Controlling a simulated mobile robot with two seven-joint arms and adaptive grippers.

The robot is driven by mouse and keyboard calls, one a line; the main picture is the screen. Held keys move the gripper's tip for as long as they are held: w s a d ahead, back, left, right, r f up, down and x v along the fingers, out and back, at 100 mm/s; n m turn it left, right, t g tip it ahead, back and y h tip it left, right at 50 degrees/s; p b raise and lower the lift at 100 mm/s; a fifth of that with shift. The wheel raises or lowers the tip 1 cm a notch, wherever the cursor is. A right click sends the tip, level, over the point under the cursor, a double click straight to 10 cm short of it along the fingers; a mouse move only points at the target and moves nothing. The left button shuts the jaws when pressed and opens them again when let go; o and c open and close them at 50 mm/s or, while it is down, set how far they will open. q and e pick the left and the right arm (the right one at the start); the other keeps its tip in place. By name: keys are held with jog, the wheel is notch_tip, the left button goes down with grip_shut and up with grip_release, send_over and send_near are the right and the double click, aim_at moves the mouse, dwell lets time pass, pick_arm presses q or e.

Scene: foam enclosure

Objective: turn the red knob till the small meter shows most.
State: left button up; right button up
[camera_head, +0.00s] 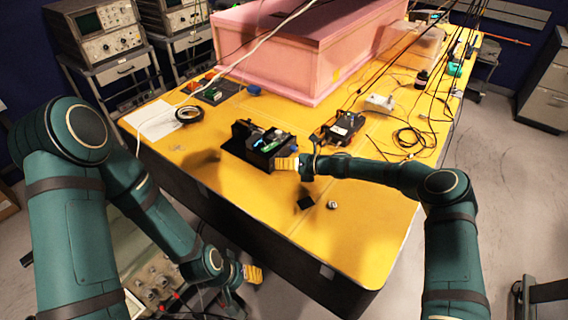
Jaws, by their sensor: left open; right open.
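My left gripper (252,274) is open and hangs low beside the table's near left edge, close to a panel with knobs (152,284). Small red parts (178,296) show on this panel, but they are too small to tell which is the red knob. Part of the panel is hidden by my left arm. My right gripper (286,163) is open over the table, at the right end of a black holder (240,135) with green, white and blue parts. I cannot make out a small meter or its reading.
The yellow table (370,240) carries a large pink foam box (290,55), a black device (344,127) and loose cables (410,138). A small round metal piece (332,205) lies near the front. Oscilloscopes (100,32) stand at the back left. The table's front right is mostly clear.

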grip_shut()
pick_arm(q)
jog(key=shift+f, duration=0.1)
pick_arm(e)
jog(key=shift+r, duration=0.1)
dwell(0.3)
